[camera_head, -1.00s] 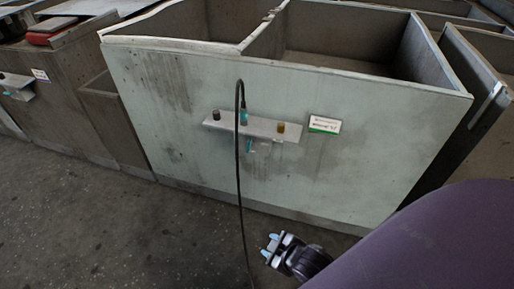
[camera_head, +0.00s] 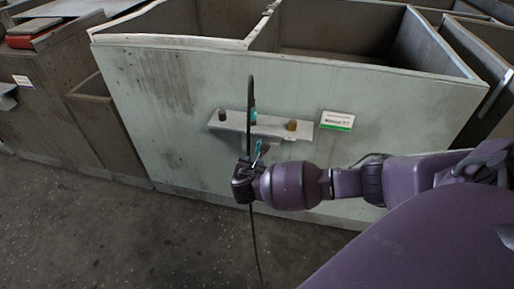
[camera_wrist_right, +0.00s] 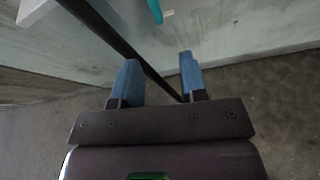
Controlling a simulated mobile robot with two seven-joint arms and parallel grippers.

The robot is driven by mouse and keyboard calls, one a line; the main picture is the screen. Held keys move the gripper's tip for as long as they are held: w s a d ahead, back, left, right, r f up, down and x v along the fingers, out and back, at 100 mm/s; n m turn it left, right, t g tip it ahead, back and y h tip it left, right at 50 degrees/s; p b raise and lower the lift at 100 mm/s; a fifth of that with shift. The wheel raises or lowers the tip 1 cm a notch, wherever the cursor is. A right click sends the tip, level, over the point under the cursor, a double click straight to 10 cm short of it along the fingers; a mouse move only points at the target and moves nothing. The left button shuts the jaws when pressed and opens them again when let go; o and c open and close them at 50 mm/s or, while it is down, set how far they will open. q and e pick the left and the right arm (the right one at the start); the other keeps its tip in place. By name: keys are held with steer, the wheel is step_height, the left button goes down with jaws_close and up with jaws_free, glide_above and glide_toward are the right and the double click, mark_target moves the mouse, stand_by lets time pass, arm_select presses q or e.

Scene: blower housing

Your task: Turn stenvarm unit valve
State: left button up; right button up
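A pale bracket (camera_head: 272,128) on the grey-green front wall carries a dark knob (camera_head: 222,114), a teal fitting (camera_head: 253,117) and a brown-yellow knob (camera_head: 292,125). A black hose (camera_head: 251,92) rises from the teal fitting, loops over and hangs down to the floor. My right gripper (camera_head: 248,168) is just below the bracket. In the right wrist view its blue fingers (camera_wrist_right: 158,66) are apart, and the hose (camera_wrist_right: 150,72) passes across the gap. A teal piece (camera_wrist_right: 155,11) shows beyond the fingertips. Which teal part is the valve handle I cannot tell. My left gripper is out of view.
A white and green label (camera_head: 337,121) is right of the bracket; its text is hard to read. Open bins (camera_head: 348,68) lie behind the front wall. Another unit with a small bracket (camera_head: 6,97) stands at left. The floor (camera_head: 130,232) is clear at lower left.

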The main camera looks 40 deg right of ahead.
mark_target(258, 148)
steer(key=shift+n+h, duration=0.3)
steer(key=shift+h, duration=0.1)
steer(key=b+x, duration=0.1)
steer(key=x, duration=0.3)
steer(key=r+b+x, duration=0.1)
steer(key=x, duration=0.2)
steer(key=b+x, duration=0.2)
steer(key=x, duration=0.2)
steer(key=shift+w+d, duration=0.35)
steer(key=shift+w, duration=0.05)
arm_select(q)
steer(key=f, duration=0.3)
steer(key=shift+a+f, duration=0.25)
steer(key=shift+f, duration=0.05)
arm_select(e)
steer(key=shift+w, duration=0.1)
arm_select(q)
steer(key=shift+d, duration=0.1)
arm_select(e)
steer(key=shift+r, duration=0.1)
steer(key=shift+c, duration=0.3)
jaws_close()
